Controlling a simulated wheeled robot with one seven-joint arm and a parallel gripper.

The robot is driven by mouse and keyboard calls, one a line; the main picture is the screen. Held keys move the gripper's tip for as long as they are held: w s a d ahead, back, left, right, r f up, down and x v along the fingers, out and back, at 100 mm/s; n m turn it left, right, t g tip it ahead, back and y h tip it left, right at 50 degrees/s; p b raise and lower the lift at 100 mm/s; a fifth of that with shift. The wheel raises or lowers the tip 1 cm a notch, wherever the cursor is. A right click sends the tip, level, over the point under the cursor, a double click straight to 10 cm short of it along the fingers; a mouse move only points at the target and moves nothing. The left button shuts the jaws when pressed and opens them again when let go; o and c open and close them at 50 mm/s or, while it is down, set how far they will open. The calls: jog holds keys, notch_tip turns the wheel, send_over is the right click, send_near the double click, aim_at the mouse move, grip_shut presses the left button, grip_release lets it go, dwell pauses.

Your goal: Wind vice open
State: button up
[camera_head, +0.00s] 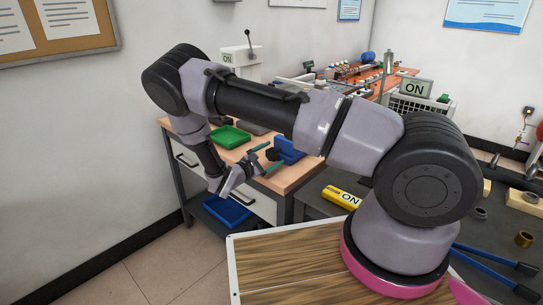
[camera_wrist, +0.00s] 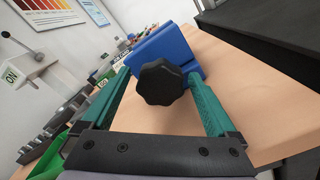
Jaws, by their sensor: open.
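The blue vice (camera_head: 291,148) stands near the edge of the wooden workbench; it also shows in the wrist view (camera_wrist: 167,47). Its black lobed knob (camera_wrist: 160,83) faces my gripper. My gripper (camera_head: 265,157) has two green fingers and is open. In the wrist view the fingertips (camera_wrist: 160,75) lie to the left and right of the knob, with a visible gap on each side. I cannot tell whether the tips reach past the knob. The vice jaws are hidden, so their opening cannot be seen.
A green tray (camera_head: 229,137) lies on the wooden bench (camera_head: 284,181) left of the vice. A white press (camera_head: 241,62) marked ON stands behind. A blue bin (camera_head: 227,210) sits low under the bench. A yellow ON cylinder (camera_head: 343,196) lies on the dark bench to the right.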

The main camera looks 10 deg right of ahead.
jog(key=c, duration=1.3)
jog(key=shift+c, duration=0.2)
jog(key=shift+n, duration=0.3)
